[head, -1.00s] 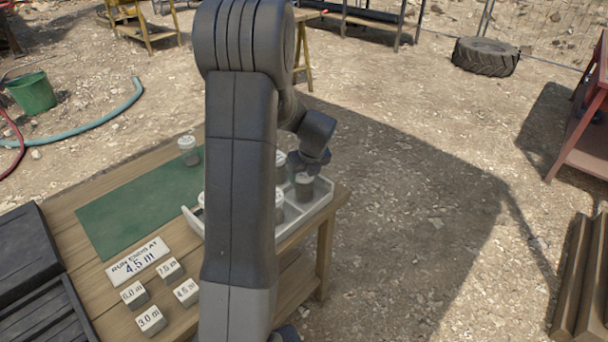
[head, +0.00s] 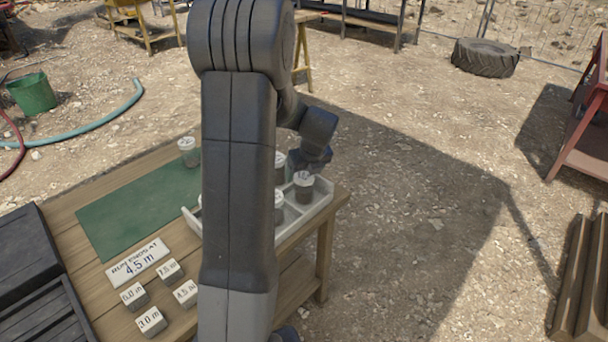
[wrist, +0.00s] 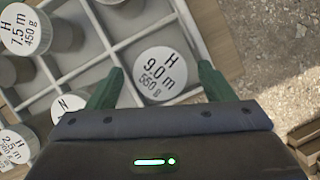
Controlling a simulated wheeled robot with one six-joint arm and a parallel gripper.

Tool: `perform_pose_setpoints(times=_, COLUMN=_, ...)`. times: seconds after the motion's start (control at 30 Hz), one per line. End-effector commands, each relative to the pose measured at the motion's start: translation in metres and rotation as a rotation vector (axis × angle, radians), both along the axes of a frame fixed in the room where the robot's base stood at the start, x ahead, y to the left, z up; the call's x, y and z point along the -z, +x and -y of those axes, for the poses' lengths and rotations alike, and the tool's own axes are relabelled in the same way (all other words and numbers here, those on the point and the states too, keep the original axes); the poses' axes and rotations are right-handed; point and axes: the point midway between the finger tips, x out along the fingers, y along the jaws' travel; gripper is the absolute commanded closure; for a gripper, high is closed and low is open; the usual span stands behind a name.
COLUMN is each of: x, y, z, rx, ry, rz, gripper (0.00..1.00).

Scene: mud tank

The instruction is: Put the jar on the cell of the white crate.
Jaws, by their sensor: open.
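A jar with a white lid marked "H 9.0 m 550 g" (wrist: 160,75) stands in a corner cell of the white crate (wrist: 88,72). In the head view this jar (head: 303,188) is at the crate's right end, and the crate (head: 316,213) is partly hidden by my arm. My gripper (wrist: 160,72) is open, its green fingers on either side of the lid with gaps showing. In the head view my gripper (head: 308,160) is just above and behind the jar; its fingertips are hard to make out.
Other lidded jars stand in the crate, including one marked "7.5 m" (wrist: 25,32) and one marked "2.5 m" (wrist: 15,145). Some cells look empty. A sign (head: 138,262) and small labelled blocks (head: 151,320) lie nearer.

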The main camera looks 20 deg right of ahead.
Motion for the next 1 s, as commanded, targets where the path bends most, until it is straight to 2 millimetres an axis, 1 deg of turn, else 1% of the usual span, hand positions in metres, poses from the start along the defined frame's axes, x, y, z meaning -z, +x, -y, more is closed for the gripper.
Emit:
perform_pose_setpoints(times=0.03, x=-0.012, y=-0.004, z=0.001, rx=0.001, ry=-0.003, rz=0.004, gripper=0.25)
perform_pose_setpoints(times=0.2, x=-0.046, y=-0.018, z=0.001, rx=0.002, ry=-0.003, rz=0.005, gripper=0.25)
perform_pose_setpoints(times=0.3, x=-0.064, y=-0.026, z=0.001, rx=0.002, ry=-0.004, rz=0.004, gripper=0.25)
perform_pose_setpoints(times=0.43, x=-0.081, y=-0.033, z=0.000, rx=0.001, ry=-0.002, rz=0.003, gripper=0.25)
perform_pose_setpoints(times=0.63, x=-0.092, y=-0.038, z=0.000, rx=0.001, ry=-0.001, rz=0.001, gripper=0.25)
perform_pose_setpoints(times=1.0, x=-0.090, y=-0.037, z=0.000, rx=0.001, ry=0.000, rz=0.000, gripper=0.25)
